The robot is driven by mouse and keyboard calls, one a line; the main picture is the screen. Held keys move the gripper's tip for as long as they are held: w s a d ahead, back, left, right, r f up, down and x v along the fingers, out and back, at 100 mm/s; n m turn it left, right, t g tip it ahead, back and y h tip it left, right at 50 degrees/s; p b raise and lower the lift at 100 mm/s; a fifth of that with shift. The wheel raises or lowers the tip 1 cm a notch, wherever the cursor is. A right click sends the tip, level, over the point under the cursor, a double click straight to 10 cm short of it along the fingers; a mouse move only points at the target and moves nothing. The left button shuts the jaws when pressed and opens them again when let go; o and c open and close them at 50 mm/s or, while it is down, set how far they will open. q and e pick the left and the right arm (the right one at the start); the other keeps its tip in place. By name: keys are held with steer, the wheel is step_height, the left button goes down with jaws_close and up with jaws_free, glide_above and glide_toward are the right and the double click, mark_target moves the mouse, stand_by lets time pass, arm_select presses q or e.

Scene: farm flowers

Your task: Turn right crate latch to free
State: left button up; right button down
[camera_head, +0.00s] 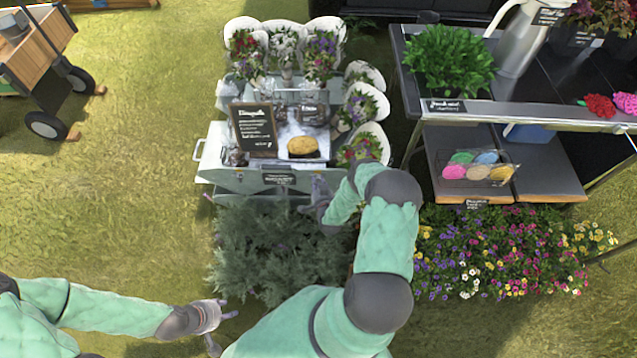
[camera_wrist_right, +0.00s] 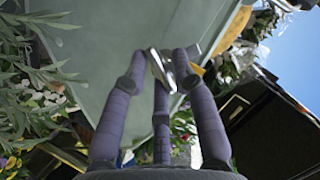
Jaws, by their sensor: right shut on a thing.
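The crate (camera_head: 235,183) is a pale green chest in the middle of the head view, with a small dark label on its front. Its pale green panel (camera_wrist_right: 100,45) fills the upper middle of the right wrist view. My right gripper (camera_head: 318,198) is at the right end of the crate's front. In the right wrist view its purple fingers (camera_wrist_right: 160,75) close around a small silver metal latch (camera_wrist_right: 158,68). The latch is hidden by the gripper in the head view. My left gripper (camera_head: 220,328) is low at the left, open and empty, away from the crate.
A chalkboard sign (camera_head: 254,130) and a yellow loaf-like thing (camera_head: 303,147) stand on the crate top. A grey-green bush (camera_head: 265,250) grows in front of it. White flower pots (camera_head: 370,138) line its right side. A dark shelf (camera_head: 545,165) stands at right.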

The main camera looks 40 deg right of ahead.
steer(key=n, duration=0.1)
steer(key=n+g+h, duration=0.1)
steer(key=shift+w+r+n, duration=0.3)
steer(key=shift+w, duration=0.05)
steer(key=shift+a+n+g+h, duration=0.1)
steer(key=shift+n+g+h, duration=0.4)
steer(key=shift+n, duration=0.5)
steer(key=c, duration=1.1)
jaws_free()
steer(key=shift+w, duration=0.15)
steer(key=shift+o, duration=0.2)
steer(key=shift+a, duration=0.1)
steer(key=shift+s+f, duration=0.15)
steer(key=shift+s, duration=0.1)
